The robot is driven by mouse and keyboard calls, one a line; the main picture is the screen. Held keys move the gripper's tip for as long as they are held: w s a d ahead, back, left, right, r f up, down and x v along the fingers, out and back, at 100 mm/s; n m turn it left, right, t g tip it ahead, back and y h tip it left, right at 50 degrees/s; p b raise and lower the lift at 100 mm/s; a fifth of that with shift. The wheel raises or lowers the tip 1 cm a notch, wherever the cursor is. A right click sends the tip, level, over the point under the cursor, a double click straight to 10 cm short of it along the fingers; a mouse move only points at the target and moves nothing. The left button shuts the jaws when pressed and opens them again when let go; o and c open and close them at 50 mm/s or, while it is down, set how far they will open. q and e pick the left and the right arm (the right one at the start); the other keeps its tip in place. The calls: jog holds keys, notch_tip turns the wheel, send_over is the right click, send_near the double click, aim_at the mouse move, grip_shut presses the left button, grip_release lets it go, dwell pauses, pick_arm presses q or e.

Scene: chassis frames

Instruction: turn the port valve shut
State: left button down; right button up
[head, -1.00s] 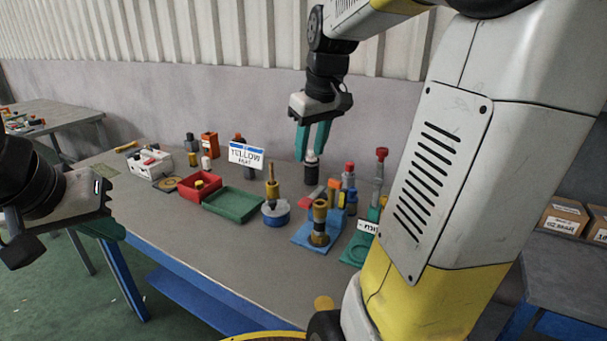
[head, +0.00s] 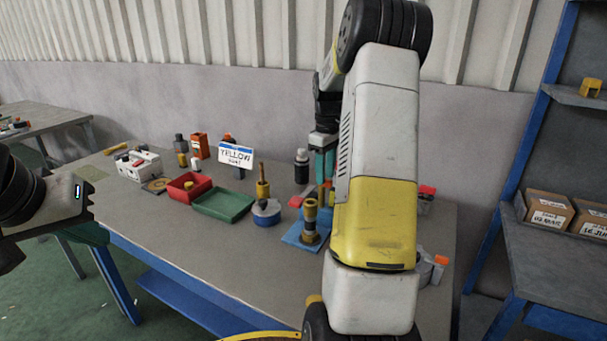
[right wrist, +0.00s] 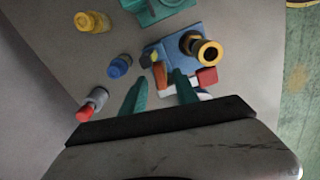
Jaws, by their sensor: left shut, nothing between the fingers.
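I cannot tell for sure which fitting is the port valve. A brass upright fitting (head: 310,218) stands on a blue base (head: 297,237) near the front of the table; it also shows in the right wrist view (right wrist: 205,50). My right gripper (head: 323,165) is behind it, fingers pointing down, partly hidden by my arm. In the right wrist view its fingers (right wrist: 160,77) are apart, with a small orange piece (right wrist: 159,73) showing between the tips; contact is unclear. My left gripper (head: 88,234) is shut and empty at the left, off the table edge.
A red block (right wrist: 207,76) lies near the right finger. A dark bottle (head: 301,167) stands behind. My right arm hides the table's right part.

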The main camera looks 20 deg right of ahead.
jog(key=shift+f, duration=0.8)
grip_shut()
